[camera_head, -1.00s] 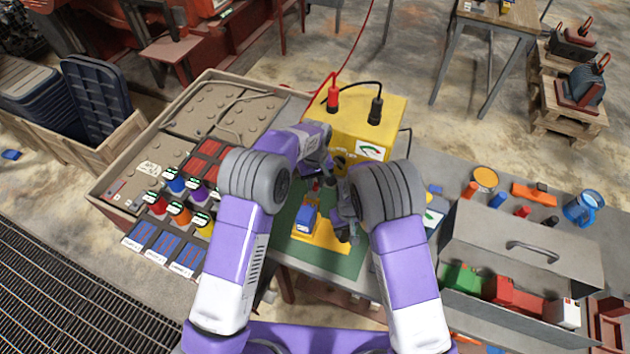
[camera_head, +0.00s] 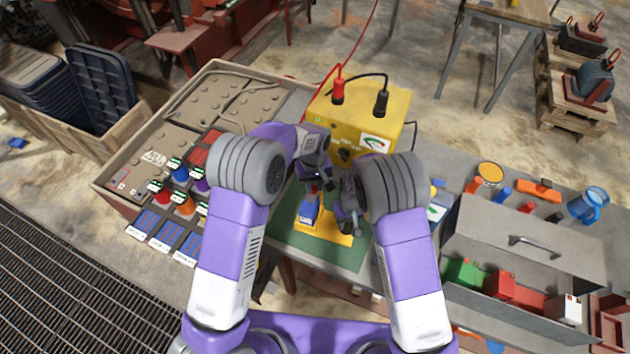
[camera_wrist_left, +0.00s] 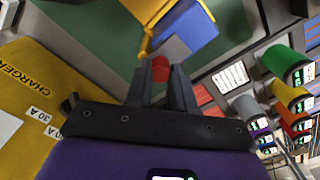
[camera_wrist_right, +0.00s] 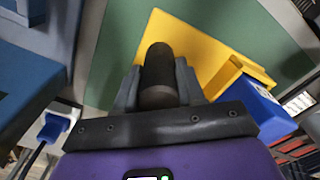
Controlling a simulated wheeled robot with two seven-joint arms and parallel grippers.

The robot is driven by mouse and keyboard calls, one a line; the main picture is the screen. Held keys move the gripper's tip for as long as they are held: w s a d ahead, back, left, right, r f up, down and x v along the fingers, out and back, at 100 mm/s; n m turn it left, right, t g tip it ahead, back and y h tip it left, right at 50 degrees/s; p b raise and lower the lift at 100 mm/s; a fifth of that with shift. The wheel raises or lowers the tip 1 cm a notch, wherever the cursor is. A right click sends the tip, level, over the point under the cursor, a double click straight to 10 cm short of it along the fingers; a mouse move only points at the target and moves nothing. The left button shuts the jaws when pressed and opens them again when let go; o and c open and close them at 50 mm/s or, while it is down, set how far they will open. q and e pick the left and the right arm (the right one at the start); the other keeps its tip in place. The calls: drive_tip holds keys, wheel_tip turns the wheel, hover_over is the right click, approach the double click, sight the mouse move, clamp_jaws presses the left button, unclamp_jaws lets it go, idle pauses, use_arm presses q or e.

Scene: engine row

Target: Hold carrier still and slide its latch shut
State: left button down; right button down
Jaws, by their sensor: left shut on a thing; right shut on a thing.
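The carrier is a yellow frame (camera_head: 338,238) with a blue block (camera_head: 309,211) in it, on a green mat (camera_head: 345,256). A black upright handle (camera_wrist_right: 159,72) stands on the yellow part. My right gripper (camera_head: 347,216) is shut on this handle. My left gripper (camera_head: 320,184) is shut on a small red knob (camera_wrist_left: 160,69) at the far side of the blue block. A grey plate (camera_wrist_left: 178,48) lies between the knob and the blue block (camera_wrist_left: 186,26). The fingers partly hide the knob, and the latch's exact position cannot be told.
A yellow charger box (camera_head: 365,115) with red and black plugs stands just behind my grippers. Coloured cells (camera_head: 180,205) stand at the left near a large tray (camera_head: 215,105). A grey toolbox (camera_head: 520,245) stands at the right. Bare mat lies in front of the carrier.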

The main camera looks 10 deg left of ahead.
sight(314, 188)
use_arm(q)
drive_tip(key=shift+s, duration=0.1)
use_arm(e)
drive_tip(key=shift+w, duration=0.15)
use_arm(q)
drive_tip(key=c, duration=0.9)
unclamp_jaws()
drive_tip(key=shift+c, duration=0.2)
wheel_tip(314, 188, up, 12)
use_arm(e)
drive_tip(key=c, duration=0.6)
unclamp_jaws()
